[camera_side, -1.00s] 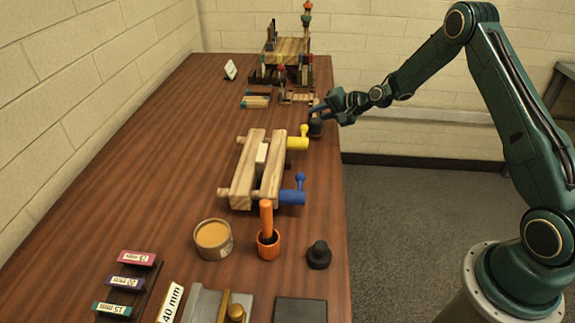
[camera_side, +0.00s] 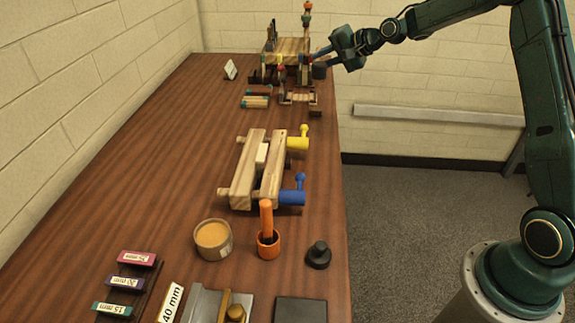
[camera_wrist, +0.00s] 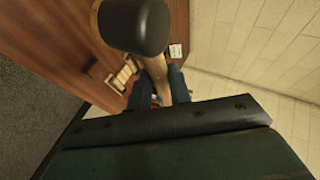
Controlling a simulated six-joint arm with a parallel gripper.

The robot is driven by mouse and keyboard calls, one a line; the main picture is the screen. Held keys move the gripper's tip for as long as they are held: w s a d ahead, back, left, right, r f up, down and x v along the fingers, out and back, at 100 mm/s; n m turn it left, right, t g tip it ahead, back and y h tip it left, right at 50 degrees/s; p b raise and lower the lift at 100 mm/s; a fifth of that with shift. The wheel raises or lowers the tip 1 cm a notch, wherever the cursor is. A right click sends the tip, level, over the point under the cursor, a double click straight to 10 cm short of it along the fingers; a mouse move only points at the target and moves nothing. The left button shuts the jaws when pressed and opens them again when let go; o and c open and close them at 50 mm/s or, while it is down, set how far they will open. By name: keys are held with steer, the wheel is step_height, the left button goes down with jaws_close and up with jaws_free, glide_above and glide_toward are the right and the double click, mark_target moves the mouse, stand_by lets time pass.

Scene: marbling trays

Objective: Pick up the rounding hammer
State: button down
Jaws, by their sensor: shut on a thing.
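The rounding hammer has a dark rounded head and a pale wooden handle. In the side view its dark head (camera_side: 319,71) hangs just under my gripper (camera_side: 322,54), clear of the table near the back right edge. In the wrist view the head (camera_wrist: 133,25) is large at the top, and the handle runs down between the two fingers of my gripper (camera_wrist: 159,90). My gripper is shut on the handle. In the side view the handle is mostly hidden or too small to tell.
A wooden rack (camera_side: 292,50) with upright tools stands at the back, close left of my gripper. A small dark block (camera_side: 315,113) lies at the table's right edge. A wooden clamp (camera_side: 243,180) with yellow and blue handles stands mid-table. The left table surface (camera_side: 150,150) is clear.

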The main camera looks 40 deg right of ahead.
steer(key=shift+r, duration=0.9)
steer(key=shift+a, duration=0.1)
steer(key=s+a+f+n+g+y, duration=0.1)
steer(key=a+f+n+g+y, duration=0.1)
steer(key=a, duration=0.7)
steer(key=s+a+f+n+g+y, duration=0.2)
steer(key=a+n, duration=0.2)
steer(key=a, duration=0.6)
steer(key=s+a+f+n+g+y, duration=0.1)
steer(key=a+n+y, duration=0.2)
steer(key=a, duration=0.6)
steer(key=shift+s+a+f+g, duration=0.25)
steer(key=shift+s+f+g, duration=0.05)
steer(key=shift+f+g, duration=0.1)
steer(key=shift+f, duration=0.15)
steer(key=shift+f, duration=1.75)
steer(key=shift+f, duration=0.5)
